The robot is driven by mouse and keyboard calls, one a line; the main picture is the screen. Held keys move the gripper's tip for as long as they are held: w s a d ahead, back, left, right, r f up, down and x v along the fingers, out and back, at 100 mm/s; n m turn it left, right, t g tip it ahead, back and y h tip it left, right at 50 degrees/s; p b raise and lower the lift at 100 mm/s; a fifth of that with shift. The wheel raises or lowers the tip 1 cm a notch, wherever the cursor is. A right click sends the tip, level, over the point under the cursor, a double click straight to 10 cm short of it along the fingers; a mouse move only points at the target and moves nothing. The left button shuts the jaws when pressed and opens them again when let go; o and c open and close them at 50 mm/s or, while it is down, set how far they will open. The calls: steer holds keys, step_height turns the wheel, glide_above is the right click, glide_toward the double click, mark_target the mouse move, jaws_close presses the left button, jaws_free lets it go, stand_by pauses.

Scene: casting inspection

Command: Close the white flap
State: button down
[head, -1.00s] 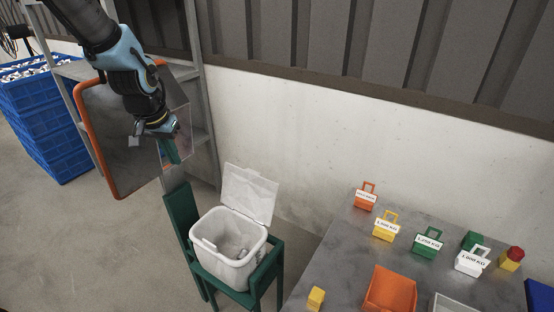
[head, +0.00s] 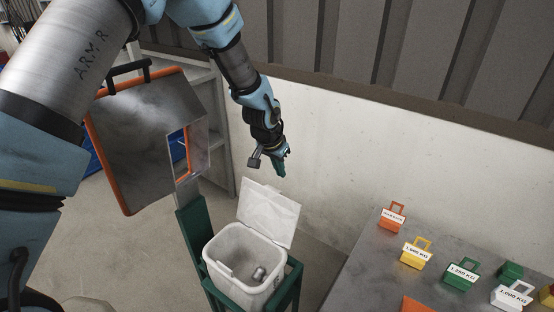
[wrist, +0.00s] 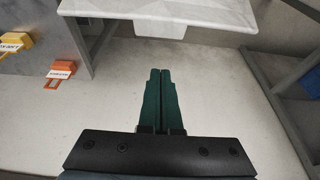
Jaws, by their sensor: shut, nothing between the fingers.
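The white flap (head: 269,212) stands up, open, along the back edge of a white bin (head: 236,276) in the head view. Small metal parts (head: 258,273) lie inside the bin, which sits in a green stand (head: 190,226). My gripper (head: 281,170) is above and behind the flap in the head view, pointing down, apart from it. Its green fingers (wrist: 160,78) are together and empty in the wrist view. A white panel edge (wrist: 185,14), which looks like the flap, crosses the top of the wrist view, beyond the fingertips.
A table at the right holds an orange block (head: 391,218), a yellow block (head: 416,254) and green and white labelled blocks. An orange-edged metal panel (head: 150,135) and a grey rack (head: 218,130) stand at the left. The wall is close behind.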

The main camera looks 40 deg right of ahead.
steer(key=a+f+p, duration=0.2)
steer(key=p, duration=0.1)
steer(key=shift+s+a+f, duration=0.2)
steer(key=shift+s+f, duration=0.1)
stand_by(0.5)
